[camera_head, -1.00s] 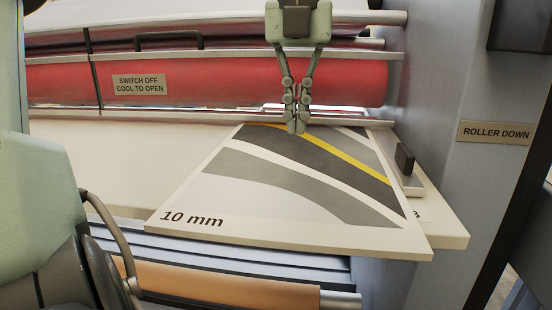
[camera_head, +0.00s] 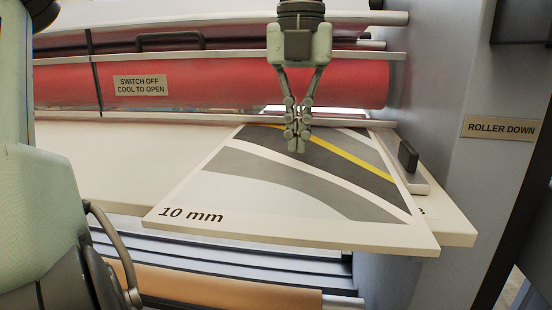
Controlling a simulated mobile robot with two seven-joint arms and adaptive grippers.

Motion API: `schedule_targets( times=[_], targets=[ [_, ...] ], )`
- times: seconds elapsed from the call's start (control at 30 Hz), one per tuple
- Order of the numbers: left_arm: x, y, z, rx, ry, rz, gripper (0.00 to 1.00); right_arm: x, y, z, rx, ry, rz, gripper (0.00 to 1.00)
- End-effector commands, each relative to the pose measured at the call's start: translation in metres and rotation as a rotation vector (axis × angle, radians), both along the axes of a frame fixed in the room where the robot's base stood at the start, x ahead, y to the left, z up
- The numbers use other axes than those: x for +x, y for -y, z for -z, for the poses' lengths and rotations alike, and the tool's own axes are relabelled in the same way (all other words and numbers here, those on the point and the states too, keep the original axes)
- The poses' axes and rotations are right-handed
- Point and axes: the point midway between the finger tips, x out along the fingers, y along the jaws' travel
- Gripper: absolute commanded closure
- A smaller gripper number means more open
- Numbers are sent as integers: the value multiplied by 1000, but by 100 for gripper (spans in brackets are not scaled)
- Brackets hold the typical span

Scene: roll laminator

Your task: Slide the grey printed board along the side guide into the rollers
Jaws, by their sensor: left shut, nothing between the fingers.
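The grey printed board (camera_head: 290,190), with grey bands, a yellow stripe and "10 mm" on its front left corner, lies on the cream feed table (camera_head: 105,155). Its front edge overhangs the table. Its far edge is near the red roller (camera_head: 235,86). The side guide (camera_head: 409,170), a pale strip with a dark knob, stands along the board's right edge; whether they touch is hard to tell. My left gripper (camera_head: 297,146) is shut and empty, fingers pointing down over the far part of the board. Contact with the board is unclear. My right gripper is not in view.
The laminator's grey side housing (camera_head: 437,100) with a "ROLLER DOWN" label (camera_head: 500,127) rises on the right. A "SWITCH OFF COOL TO OPEN" label (camera_head: 142,85) is on the red roller. An orange-tan roll (camera_head: 225,288) lies below the table front. The table left of the board is clear.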

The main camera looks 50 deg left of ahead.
Motion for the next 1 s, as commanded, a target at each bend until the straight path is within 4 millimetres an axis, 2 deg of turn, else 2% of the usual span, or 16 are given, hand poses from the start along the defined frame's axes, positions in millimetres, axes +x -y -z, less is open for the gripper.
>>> schedule_targets(
  times=[0.77, 1.0],
  targets=[
    [0, 0, 20, 1, 1, 0, 100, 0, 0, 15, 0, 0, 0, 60],
    [0, 0, 20, 0, 0, 0, 100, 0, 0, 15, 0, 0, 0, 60]
  ],
)
